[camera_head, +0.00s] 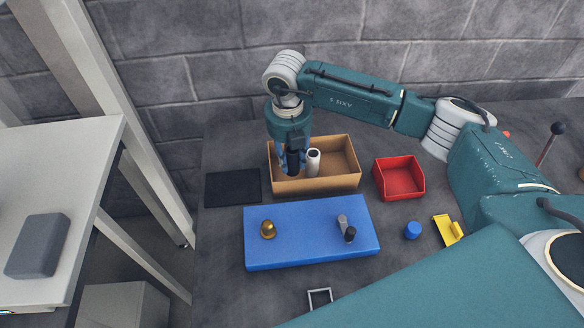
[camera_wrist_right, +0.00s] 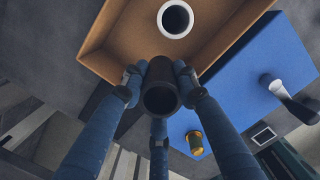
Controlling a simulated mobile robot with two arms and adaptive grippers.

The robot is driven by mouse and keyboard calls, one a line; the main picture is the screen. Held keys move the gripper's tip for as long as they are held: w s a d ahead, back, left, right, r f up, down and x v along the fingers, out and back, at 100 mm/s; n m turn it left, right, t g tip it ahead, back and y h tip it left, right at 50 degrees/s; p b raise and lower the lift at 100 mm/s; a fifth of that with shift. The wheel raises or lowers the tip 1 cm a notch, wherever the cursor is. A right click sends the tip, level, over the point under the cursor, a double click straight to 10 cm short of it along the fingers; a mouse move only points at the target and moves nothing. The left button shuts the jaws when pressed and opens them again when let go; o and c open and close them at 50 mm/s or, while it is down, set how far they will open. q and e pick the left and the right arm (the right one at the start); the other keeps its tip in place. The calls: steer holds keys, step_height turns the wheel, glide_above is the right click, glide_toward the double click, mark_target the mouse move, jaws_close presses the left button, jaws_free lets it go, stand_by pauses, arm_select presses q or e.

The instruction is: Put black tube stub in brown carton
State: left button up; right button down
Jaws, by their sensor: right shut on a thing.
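The black tube stub (camera_head: 293,160) is held upright in my right gripper (camera_head: 291,166), over the left part of the brown carton (camera_head: 325,184). In the right wrist view the fingers (camera_wrist_right: 160,88) close around the black tube stub (camera_wrist_right: 161,98), and its open end faces the camera. There the brown carton (camera_wrist_right: 104,28) lies behind it, with the stub near a carton edge. I cannot tell how far the stub is above the carton floor. A white tube (camera_head: 313,162) stands in the carton just right of the stub. My left gripper is out of view.
A blue board (camera_head: 300,240) in front bears a brass knob (camera_head: 268,229) and a grey peg with a dark end (camera_head: 346,229). A red bin (camera_head: 399,180), a blue cylinder (camera_head: 412,230) and a yellow bracket (camera_head: 447,230) are at right. A black mat (camera_head: 232,188) lies left of the carton.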

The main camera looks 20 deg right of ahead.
mark_target(292, 173)
step_height(292, 173, down, 5)
steer(key=shift+r+p, duration=0.1)
steer(key=shift+p, duration=0.4)
steer(key=shift+f, duration=0.35)
steer(key=shift+f, duration=0.15)
steer(key=c, duration=1.3)
jaws_free()
